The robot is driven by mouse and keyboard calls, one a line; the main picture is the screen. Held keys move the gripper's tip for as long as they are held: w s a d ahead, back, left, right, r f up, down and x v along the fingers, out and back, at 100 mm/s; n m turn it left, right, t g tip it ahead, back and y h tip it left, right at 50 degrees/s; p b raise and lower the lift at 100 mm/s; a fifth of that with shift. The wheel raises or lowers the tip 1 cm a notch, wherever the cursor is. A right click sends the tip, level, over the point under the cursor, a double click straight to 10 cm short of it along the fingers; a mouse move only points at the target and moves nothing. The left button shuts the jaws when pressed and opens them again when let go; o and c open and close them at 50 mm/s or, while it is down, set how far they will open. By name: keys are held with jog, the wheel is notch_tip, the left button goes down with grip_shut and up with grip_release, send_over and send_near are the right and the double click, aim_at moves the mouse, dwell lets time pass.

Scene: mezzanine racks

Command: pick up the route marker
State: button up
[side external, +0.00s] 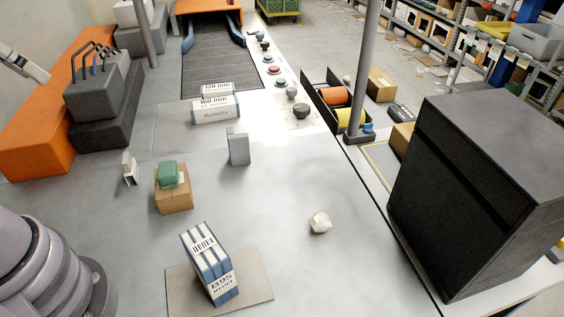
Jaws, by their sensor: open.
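I cannot tell for certain which thing is the route marker. A blue and white striped box (208,262) with dark lettering stands tilted-looking on a flat beige board (257,291) at the front. A small upright white piece (129,168) stands at the left. A green item (169,174) sits on a small cardboard box (174,198) beside it. A plain grey upright block (239,148) stands mid-table. A crumpled white lump (320,222) lies to the right. My gripper cannot be made out in this view; part of my arm shows at the lower left.
A large black box (470,200) blocks the right side. Two labelled boxes (215,108) stand before the dark roller conveyor (220,60). Grey blocks with dark handles (97,95) stand by an orange block (30,140). A post (367,60) rises at the table's right edge. The middle is mostly clear.

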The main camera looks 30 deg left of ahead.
jog(key=w+f+n+t, duration=0.1)
jog(key=w+f+n, duration=0.45)
jog(key=w, duration=0.85)
jog(key=n+y, duration=0.6)
jog(key=y, duration=0.3)
send_over(129, 157)
jog(key=d, duration=0.4)
notch_tip(129, 157, down, 26)
jog(key=shift+m+t+y, duration=0.35)
jog(key=shift+t+y, duration=0.15)
jog(key=shift+y, duration=0.1)
jog(key=s+f, duration=0.1)
jog(key=s+a+f, duration=0.1)
jog(key=s+f, duration=0.1)
jog(key=shift+s+a+f, duration=0.1)
jog(key=shift+s, duration=0.2)
jog(key=shift+s+d+f+m+t, duration=0.15)
jog(key=shift+d+f+m+t, duration=0.1)
jog(key=shift+m+t, duration=0.3)
jog(key=x, duration=0.7)
jog(key=shift+a, duration=0.15)
grip_shut()
